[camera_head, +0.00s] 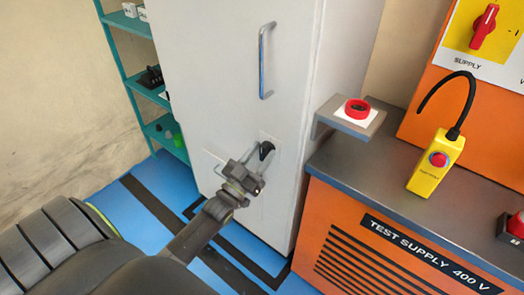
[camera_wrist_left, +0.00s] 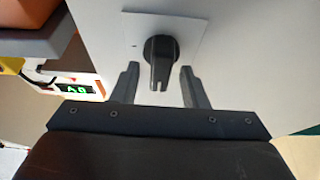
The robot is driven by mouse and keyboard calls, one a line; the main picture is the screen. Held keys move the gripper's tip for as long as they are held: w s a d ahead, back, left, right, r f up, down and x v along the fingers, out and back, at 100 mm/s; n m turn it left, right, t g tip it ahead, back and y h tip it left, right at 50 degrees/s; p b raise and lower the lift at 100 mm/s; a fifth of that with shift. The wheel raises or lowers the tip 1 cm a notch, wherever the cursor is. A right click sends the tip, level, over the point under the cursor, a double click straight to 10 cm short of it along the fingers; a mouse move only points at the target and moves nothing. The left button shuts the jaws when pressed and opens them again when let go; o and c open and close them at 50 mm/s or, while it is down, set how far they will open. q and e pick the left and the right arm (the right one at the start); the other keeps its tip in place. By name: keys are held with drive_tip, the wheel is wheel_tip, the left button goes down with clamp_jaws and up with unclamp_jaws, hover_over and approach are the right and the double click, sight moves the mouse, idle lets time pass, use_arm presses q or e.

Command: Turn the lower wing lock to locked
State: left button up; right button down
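The lower wing lock (camera_head: 266,150) is a small black knob on a pale square plate on the white cabinet door. In the left wrist view the lock (camera_wrist_left: 160,62) sits on its white plate (camera_wrist_left: 190,30) with its wing pointing toward my gripper. My left gripper (camera_head: 250,172) is in front of the lock in the head view. In the left wrist view its two fingers (camera_wrist_left: 160,88) are apart, one on each side of the wing's end, with gaps visible. Whether they touch it cannot be seen. My right gripper is not in view.
The white cabinet (camera_head: 225,70) has a long upper handle (camera_head: 266,60). To the right stands the orange test supply bench (camera_head: 340,235) with a grey top, a red button on a bracket (camera_head: 357,110) and a yellow pendant (camera_head: 436,165). Teal shelves (camera_head: 135,85) stand at left.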

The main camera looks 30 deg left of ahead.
use_arm(q)
drive_tip(key=shift+w+r, duration=0.15)
drive_tip(key=shift+w, duration=0.2)
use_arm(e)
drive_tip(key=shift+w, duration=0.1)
use_arm(q)
drive_tip(key=shift+c, duration=0.3)
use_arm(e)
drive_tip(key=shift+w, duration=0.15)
use_arm(q)
clamp_jaws()
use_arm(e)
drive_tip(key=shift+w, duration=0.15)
